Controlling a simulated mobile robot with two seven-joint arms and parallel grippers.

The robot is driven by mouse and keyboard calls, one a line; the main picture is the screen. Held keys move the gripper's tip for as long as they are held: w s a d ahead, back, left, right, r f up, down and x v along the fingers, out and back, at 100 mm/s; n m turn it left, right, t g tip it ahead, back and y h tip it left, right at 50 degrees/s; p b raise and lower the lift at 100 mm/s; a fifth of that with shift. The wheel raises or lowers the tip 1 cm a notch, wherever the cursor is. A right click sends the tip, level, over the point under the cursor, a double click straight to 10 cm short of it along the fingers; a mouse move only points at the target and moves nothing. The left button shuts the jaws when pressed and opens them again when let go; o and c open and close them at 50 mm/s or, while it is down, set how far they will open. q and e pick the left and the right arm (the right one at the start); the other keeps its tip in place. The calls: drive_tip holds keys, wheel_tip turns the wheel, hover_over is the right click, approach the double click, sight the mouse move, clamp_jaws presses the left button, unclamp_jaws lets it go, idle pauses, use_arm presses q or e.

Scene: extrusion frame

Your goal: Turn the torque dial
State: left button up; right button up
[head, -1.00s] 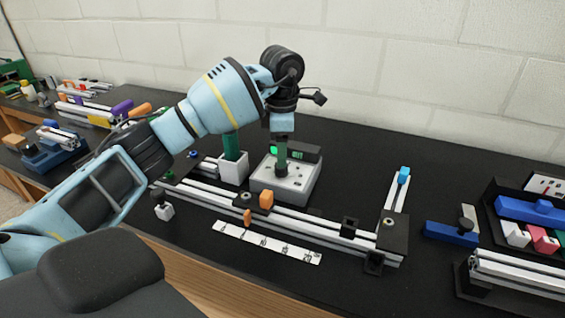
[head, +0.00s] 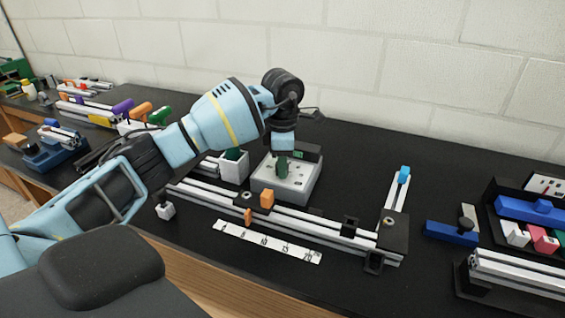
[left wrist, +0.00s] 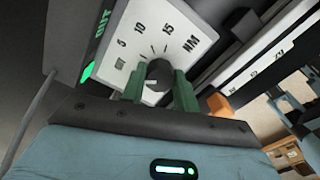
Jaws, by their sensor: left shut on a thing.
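The torque dial is a dark round knob (left wrist: 158,72) on a pale panel (left wrist: 172,35) marked 5, 10, 15 and NM in the left wrist view. My left gripper (left wrist: 159,88) has its two green fingers shut on either side of the knob. In the head view, the left gripper (head: 283,168) points down onto the top of a grey-white box (head: 290,188), and the knob is hidden there by the fingers. The knob's exact setting is hard to read. My right gripper is in neither view.
A dark display (head: 306,153) with green lettering stands at the box's back edge. A white holder (head: 233,172) with a green handle is just left of the box. An extrusion frame (head: 310,225) with an orange block (head: 267,198) lies in front. A white ruled strip (head: 265,241) lies nearer.

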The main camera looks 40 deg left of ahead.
use_arm(q)
drive_tip(key=shift+c, duration=0.4)
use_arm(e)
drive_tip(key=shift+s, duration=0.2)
use_arm(q)
drive_tip(key=shift+r, duration=0.1)
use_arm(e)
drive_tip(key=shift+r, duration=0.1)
use_arm(q)
drive_tip(key=n+p, duration=0.2)
drive_tip(key=n, duration=0.1)
drive_tip(key=shift+r+n, duration=0.15)
drive_tip(key=shift+n, duration=0.15)
drive_tip(key=shift+n+p, duration=0.55)
drive_tip(key=shift+n, duration=0.65)
drive_tip(key=shift+f+n, duration=0.2)
drive_tip(key=shift+n, duration=0.3)
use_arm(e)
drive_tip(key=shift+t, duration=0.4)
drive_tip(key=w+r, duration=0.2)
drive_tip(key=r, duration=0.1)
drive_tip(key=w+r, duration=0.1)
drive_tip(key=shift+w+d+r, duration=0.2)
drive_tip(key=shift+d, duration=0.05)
use_arm(q)
drive_tip(key=o, duration=1)
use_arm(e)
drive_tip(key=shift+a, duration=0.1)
